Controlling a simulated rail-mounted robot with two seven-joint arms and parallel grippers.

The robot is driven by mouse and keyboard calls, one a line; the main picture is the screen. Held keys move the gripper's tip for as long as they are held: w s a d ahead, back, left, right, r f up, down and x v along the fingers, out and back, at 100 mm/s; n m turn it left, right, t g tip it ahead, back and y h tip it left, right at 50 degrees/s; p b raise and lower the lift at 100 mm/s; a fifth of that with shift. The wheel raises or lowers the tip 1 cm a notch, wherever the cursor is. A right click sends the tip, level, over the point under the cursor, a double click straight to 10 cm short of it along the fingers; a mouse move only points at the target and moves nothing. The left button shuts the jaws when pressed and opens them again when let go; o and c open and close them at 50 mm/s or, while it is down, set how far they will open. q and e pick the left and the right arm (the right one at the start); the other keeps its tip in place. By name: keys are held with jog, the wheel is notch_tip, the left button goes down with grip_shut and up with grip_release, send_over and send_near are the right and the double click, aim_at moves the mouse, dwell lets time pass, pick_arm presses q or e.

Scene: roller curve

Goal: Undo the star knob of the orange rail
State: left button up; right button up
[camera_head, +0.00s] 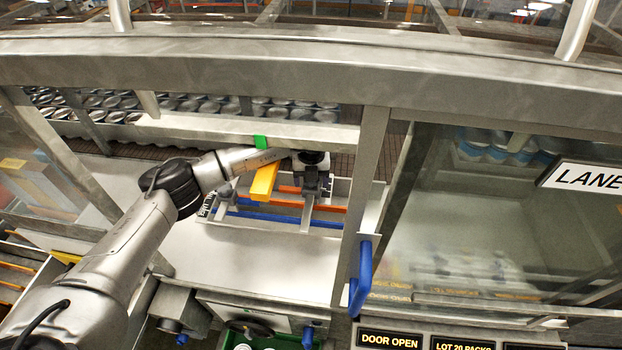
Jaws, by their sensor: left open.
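The orange rail (330,208) runs left to right inside the machine opening, parallel to a blue rail (283,218) in front of it. My left arm reaches in from the left, and my left gripper (315,188) is over the orange rail, pointing down. Its jaws are open. I cannot make out the star knob; the gripper and wrist cover that part of the rail. I cannot tell whether the fingers touch anything. My right gripper is not in view.
A grey post (370,150) and blue door handle (361,275) stand right of the opening. Rows of cans (205,106) lie behind. The pale deck (260,265) in front is clear.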

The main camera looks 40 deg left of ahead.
pick_arm(q)
jog(key=shift+r, duration=0.15)
notch_tip(320, 180, up, 14)
jog(key=b, duration=0.2)
jog(key=shift+f+b, duration=0.25)
jog(key=shift+b, duration=0.1)
jog(key=shift+d, duration=0.1)
dwell(0.3)
